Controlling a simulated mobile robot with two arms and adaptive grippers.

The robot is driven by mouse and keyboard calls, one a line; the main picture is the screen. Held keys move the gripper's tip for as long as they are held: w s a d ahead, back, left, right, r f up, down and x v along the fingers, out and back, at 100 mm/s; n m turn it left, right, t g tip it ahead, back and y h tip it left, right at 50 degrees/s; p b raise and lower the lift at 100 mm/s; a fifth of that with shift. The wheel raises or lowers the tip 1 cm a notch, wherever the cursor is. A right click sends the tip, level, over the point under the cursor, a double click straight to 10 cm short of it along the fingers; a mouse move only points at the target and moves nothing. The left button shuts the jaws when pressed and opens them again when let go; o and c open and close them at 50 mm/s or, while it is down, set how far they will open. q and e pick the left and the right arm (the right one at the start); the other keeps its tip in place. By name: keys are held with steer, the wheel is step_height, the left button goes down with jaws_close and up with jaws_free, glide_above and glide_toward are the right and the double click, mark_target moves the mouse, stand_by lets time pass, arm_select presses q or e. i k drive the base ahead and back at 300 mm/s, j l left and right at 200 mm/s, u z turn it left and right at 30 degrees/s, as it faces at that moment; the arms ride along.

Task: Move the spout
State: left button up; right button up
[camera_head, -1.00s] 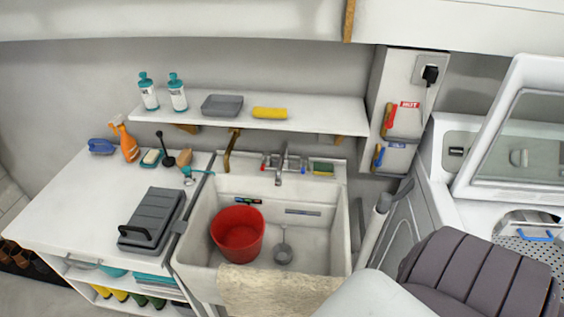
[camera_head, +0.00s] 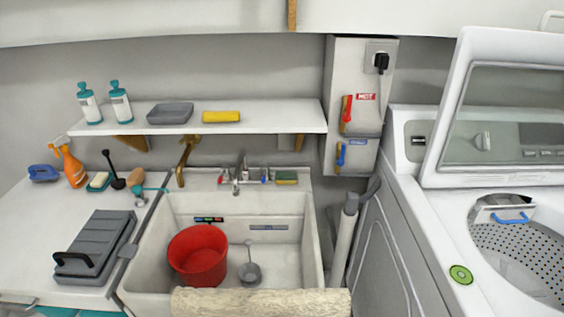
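The spout and its taps (camera_head: 240,174) stand at the back rim of the white sink (camera_head: 308,235), in the middle of the view. The spout is small and seen from the front, so its exact direction is hard to tell. A brass-coloured curved fitting (camera_head: 185,160) rises at the back left of the sink. Neither of my grippers is in view.
In the sink are a red bucket (camera_head: 198,255) and a grey ladle-like tool (camera_head: 250,270). A towel (camera_head: 260,303) hangs over the front edge. A shelf (camera_head: 280,117) runs above. An open washing machine (camera_head: 400,220) stands right; a counter (camera_head: 40,220) with bottles and brushes lies left.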

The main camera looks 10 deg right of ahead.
mark_target(241, 161)
steer(key=i+j+z, duration=0.2)
steer(key=i, duration=0.25)
steer(key=i+j+z, duration=0.15)
steer(key=i+j, duration=0.3)
